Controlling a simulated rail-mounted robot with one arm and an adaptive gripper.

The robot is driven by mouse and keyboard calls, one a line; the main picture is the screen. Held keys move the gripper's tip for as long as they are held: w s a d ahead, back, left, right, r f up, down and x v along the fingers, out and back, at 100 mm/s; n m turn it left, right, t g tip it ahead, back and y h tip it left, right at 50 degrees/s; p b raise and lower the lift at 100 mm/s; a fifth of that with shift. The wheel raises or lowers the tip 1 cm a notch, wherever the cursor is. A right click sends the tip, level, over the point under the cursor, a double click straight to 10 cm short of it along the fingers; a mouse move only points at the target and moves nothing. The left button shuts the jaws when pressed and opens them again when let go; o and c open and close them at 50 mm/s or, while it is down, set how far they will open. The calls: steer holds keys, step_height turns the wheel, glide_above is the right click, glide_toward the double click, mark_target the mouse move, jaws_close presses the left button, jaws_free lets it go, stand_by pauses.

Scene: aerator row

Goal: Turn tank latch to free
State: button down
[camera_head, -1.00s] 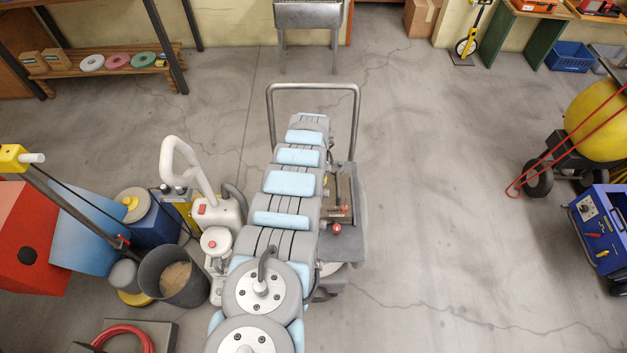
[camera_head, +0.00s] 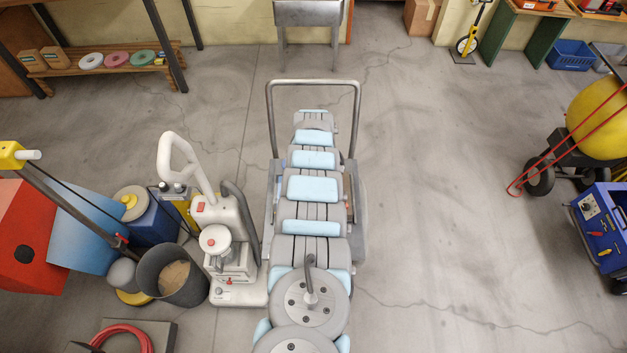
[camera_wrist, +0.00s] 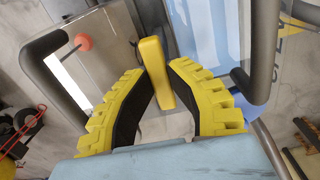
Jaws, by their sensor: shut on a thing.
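In the wrist view, a yellow bar-like handle (camera_wrist: 155,66), which looks like the tank latch, stands between the fingertips of my gripper (camera_wrist: 157,74). The two yellow fingers with black pads are shut on it near its middle, one on each side. The handle lies slightly tilted over a grey machine top (camera_wrist: 105,60). In the head view my arm covers the machine's middle, so the latch and my gripper are hidden there. Which setting the latch is at cannot be read.
An orange knob (camera_wrist: 83,42) stands left of the fingers. An upright grey-white machine (camera_head: 228,235) stands close on the left, with a dark bin (camera_head: 155,275) beyond.

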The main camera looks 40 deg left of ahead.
steer(key=shift+n, duration=0.4)
steer(key=c, duration=1)
jaws_free()
step_height(320, 180, up, 2)
steer(key=shift+w, duration=0.1)
steer(key=shift+d+r, duration=0.1)
steer(key=shift+r, duration=1.45)
step_height(320, 180, up, 7)
